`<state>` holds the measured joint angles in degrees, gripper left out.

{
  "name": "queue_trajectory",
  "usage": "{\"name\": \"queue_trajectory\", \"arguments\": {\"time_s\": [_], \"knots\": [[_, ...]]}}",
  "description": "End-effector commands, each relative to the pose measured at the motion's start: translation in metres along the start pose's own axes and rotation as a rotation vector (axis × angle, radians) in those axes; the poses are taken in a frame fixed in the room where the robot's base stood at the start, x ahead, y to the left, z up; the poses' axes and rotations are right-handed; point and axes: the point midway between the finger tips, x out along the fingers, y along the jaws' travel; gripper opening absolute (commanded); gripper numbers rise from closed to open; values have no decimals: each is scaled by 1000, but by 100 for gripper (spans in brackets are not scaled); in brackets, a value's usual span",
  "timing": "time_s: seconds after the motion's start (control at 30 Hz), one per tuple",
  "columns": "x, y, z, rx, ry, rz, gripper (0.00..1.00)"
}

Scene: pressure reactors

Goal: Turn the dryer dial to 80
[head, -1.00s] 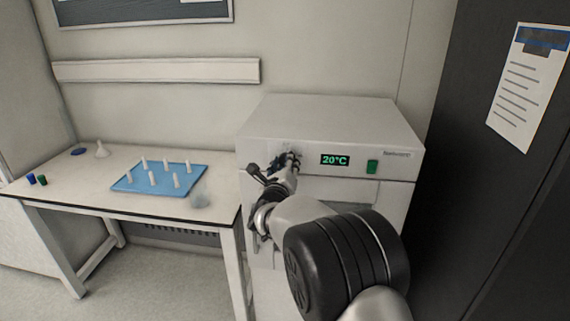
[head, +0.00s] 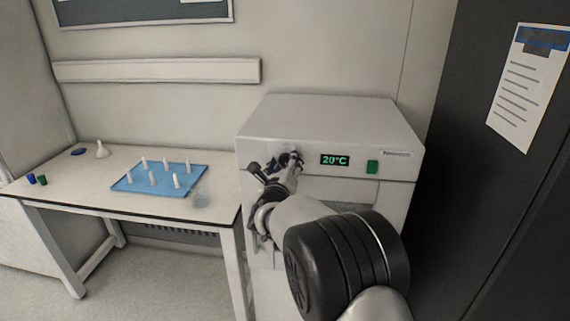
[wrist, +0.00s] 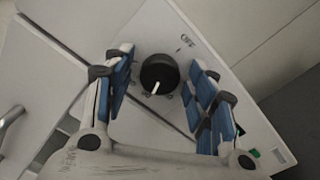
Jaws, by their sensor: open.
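The dryer (head: 330,121) is a white box-shaped unit with a green display (head: 334,160) that reads 20°C. Its dial (wrist: 159,74) is a round black knob with a white pointer line, seen in the wrist view on the white front panel, with an "OFF" mark beside it. My gripper (wrist: 163,78) is open, with one blue-padded finger on each side of the dial and gaps between the pads and the knob. In the head view my gripper (head: 285,160) is at the left of the panel and hides the dial.
A green switch (head: 372,167) is right of the display. A table (head: 85,190) at left holds a blue tray (head: 130,182) with several white pegs, a clear vessel, a funnel and small coloured caps. A dark cabinet (head: 490,190) stands close on the right.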

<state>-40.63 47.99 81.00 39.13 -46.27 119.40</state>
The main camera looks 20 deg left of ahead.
Motion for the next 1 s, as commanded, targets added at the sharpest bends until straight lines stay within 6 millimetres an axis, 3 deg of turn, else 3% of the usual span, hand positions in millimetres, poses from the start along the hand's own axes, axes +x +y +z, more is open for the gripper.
{"name": "queue_trajectory", "arguments": {"time_s": [0.43, 0.8, 1.0], "knots": [[-10, 0, 0, -1, 1, 1, 54], [-82, 1, 1, -2, 0, 3, 54], [-111, 1, 0, -1, 0, 2, 54]]}}
